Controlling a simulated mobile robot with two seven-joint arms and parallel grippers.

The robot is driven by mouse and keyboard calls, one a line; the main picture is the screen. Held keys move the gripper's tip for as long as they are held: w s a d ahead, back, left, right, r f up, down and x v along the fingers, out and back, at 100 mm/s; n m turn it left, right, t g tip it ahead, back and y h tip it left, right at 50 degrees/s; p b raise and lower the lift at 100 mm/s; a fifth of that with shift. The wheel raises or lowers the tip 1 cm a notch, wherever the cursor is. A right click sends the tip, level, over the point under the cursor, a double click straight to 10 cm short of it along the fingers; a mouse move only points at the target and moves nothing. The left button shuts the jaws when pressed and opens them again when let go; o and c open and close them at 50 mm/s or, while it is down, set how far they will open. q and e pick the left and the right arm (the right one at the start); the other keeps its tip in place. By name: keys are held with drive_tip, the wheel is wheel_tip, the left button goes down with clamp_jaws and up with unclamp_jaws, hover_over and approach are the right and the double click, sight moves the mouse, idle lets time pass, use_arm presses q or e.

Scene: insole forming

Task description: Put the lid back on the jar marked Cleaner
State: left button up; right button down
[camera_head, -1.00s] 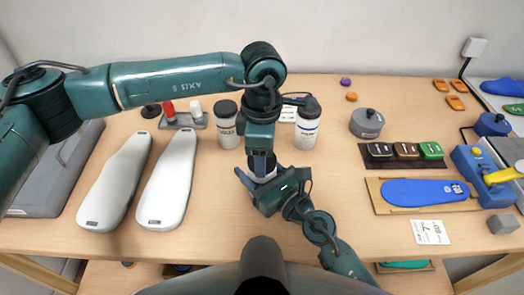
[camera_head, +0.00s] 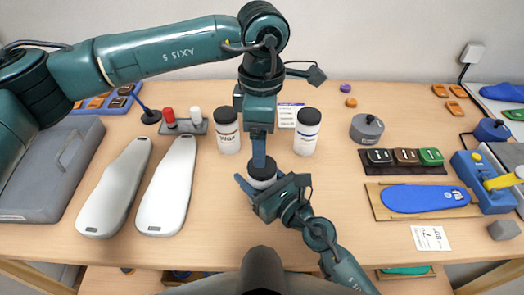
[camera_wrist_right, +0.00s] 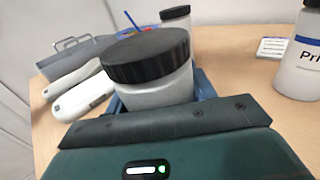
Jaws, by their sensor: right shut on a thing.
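My right gripper (camera_head: 262,187) is shut around a white jar (camera_wrist_right: 158,92) on the bench, with blue fingers beside its body. A black ribbed lid (camera_wrist_right: 146,55) sits level on top of this jar; in the head view the lid (camera_head: 263,169) shows dark below my left fingers. The jar's label is hidden, so I cannot read its name. My left gripper (camera_head: 258,152) points down above the lid. Its fingers are seen edge-on, so its opening is unclear. It does not show in the right wrist view, and no finger touches the lid there.
Two other jars with black lids stand behind, one at left (camera_head: 227,131) and one at right (camera_head: 306,132), whose label begins "Pri" in the wrist view. Two white foot forms (camera_head: 168,187) lie left. A grey pot (camera_head: 366,128) and a blue insole (camera_head: 425,195) are right.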

use_arm(q)
wheel_tip(320, 180, up, 5)
drive_tip(key=shift+r, duration=0.1)
idle(0.3)
use_arm(e)
drive_tip(key=shift+c, duration=2.2)
unclamp_jaws()
drive_tip(key=b+v, duration=0.3)
drive_tip(key=v, duration=0.9)
drive_tip(key=shift+s+d+f, duration=0.1)
drive_tip(key=shift+s+d, duration=0.1)
drive_tip(key=shift+d, duration=0.05)
use_arm(q)
wheel_tip(320, 180, down, 3)
use_arm(e)
drive_tip(key=shift+s+d, duration=0.15)
drive_tip(key=shift+s, duration=0.05)
